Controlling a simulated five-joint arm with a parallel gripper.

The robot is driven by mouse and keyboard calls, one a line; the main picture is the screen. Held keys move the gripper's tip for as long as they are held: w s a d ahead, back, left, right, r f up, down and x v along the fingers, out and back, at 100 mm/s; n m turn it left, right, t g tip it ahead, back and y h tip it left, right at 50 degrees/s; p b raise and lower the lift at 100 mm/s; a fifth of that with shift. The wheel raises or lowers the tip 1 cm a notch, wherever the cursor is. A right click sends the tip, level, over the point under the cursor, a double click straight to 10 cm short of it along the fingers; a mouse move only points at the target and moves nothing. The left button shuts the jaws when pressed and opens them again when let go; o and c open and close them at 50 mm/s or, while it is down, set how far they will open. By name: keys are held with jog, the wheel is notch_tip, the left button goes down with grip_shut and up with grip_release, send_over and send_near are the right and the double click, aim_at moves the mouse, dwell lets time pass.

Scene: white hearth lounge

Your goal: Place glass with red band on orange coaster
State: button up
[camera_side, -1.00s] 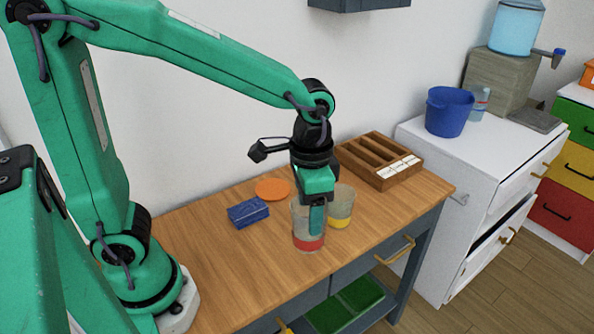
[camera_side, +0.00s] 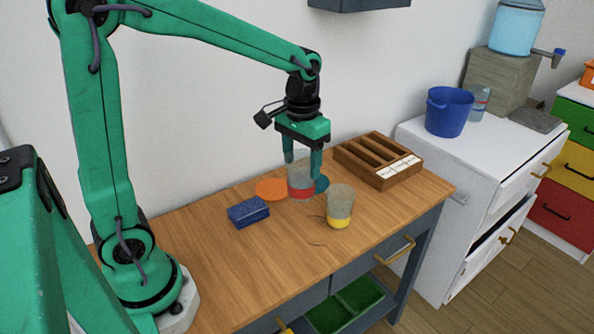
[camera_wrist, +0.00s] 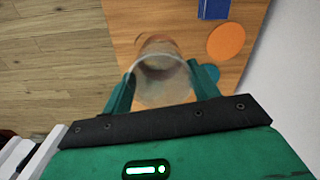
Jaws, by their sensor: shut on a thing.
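The glass with the red band (camera_side: 301,191) is a clear tumbler held upright between the fingers of my gripper (camera_side: 303,172), which is shut on it. In the side view it appears just right of the orange coaster (camera_side: 271,189); whether its base is clear of the table is hard to tell. In the wrist view the glass (camera_wrist: 162,80) shows mouth-on between my fingers, and the orange coaster (camera_wrist: 227,41) lies flat and bare beyond it to the upper right.
A glass with a yellow band (camera_side: 340,208) stands in front. A teal coaster (camera_side: 321,184) is partly hidden behind my finger. A blue block (camera_side: 248,212) lies left of the orange coaster. A wooden compartment box (camera_side: 378,160) stands at the right. The table's left front (camera_side: 220,270) is clear.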

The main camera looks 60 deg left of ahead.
jog(key=a+n, duration=0.1)
jog(key=a, duration=0.1)
jog(key=w+a+n, duration=0.1)
jog(key=a, duration=0.2)
jog(key=shift+w+a+r+n, duration=0.15)
jog(key=shift+w+a+n, duration=0.05)
jog(key=shift+a+n, duration=0.1)
jog(key=shift+a, duration=0.1)
jog(key=w+a+f, duration=0.1)
jog(key=a+f, duration=0.6)
jog(key=a, duration=0.4)
jog(key=shift+a, duration=0.15)
jog(key=shift+w+f, duration=0.1)
jog(key=shift+f, duration=1.95)
jog(key=shift+f, duration=0.1)
